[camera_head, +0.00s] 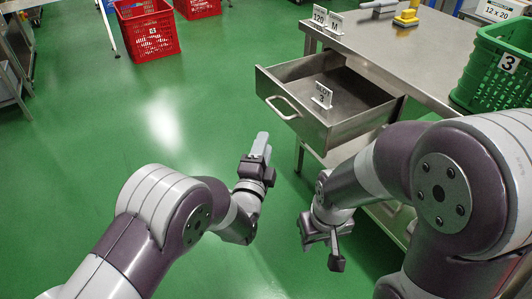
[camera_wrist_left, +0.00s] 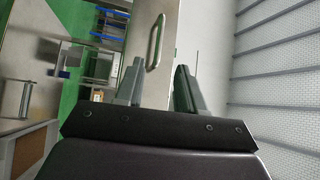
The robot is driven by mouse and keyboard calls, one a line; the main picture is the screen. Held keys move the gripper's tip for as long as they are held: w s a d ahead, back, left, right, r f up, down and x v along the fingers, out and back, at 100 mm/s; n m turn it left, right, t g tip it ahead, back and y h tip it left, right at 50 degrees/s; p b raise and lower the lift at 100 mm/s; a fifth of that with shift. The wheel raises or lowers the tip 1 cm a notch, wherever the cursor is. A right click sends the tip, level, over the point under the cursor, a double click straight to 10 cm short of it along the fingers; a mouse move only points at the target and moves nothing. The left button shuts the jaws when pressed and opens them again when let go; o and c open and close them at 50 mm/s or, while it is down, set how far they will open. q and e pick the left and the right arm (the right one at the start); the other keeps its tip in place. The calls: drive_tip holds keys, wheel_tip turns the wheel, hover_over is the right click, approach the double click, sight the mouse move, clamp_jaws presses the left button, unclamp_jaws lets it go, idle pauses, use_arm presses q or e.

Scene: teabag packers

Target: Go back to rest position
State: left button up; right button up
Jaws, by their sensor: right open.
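My left gripper (camera_head: 262,146) is raised over the green floor, to the left of the open drawer and clear of it. In the left wrist view (camera_wrist_left: 157,72) its two fingers stand apart with nothing between them. My right gripper (camera_head: 326,245) hangs in front of the table, below the drawer. It is open, and I see nothing held in it. The metal drawer (camera_head: 322,136) is pulled out, with a small sign (camera_head: 322,95) standing inside. Its handle (camera_head: 284,107) faces left and also shows beyond the left fingers in the wrist view (camera_wrist_left: 155,42).
A steel table (camera_head: 425,53) stands at the right, with a green crate (camera_head: 488,85) and a yellow-handled item (camera_head: 406,18) on top. Red crates (camera_head: 147,30) stand on the floor at the back. The floor left of the drawer is clear.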

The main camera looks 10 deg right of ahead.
use_arm(q)
drive_tip(key=shift+s+a+f, duration=0.1)
drive_tip(key=shift+s+a, duration=0.05)
drive_tip(key=shift+s, duration=0.15)
use_arm(e)
drive_tip(key=shift+s+a+f, duration=0.1)
drive_tip(key=shift+s+a, duration=0.05)
drive_tip(key=shift+s, duration=0.25)
